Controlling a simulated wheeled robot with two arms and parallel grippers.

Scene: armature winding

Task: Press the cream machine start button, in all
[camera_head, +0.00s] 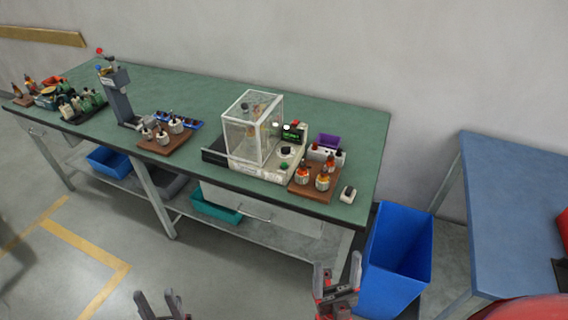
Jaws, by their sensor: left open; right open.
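The cream machine (270,175) stands on the green bench, right of its middle. A clear box guard with a pale frame (252,130) covers its left part. A small lit green display (291,135) sits at its back right. A dark round knob (285,151) and a small green button (284,166) are on its cream top, right of the guard; I cannot read any label. My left gripper (155,300) is open and empty at the bottom edge, over the floor before the bench. My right gripper (338,272) is open and empty, in front of the bench's right end.
Wooden trays with small wound parts stand right (315,188) and left (165,143) of the machine. A grey column stand (118,97) is further left. A blue bin (398,245) stands beside the bench's right end.

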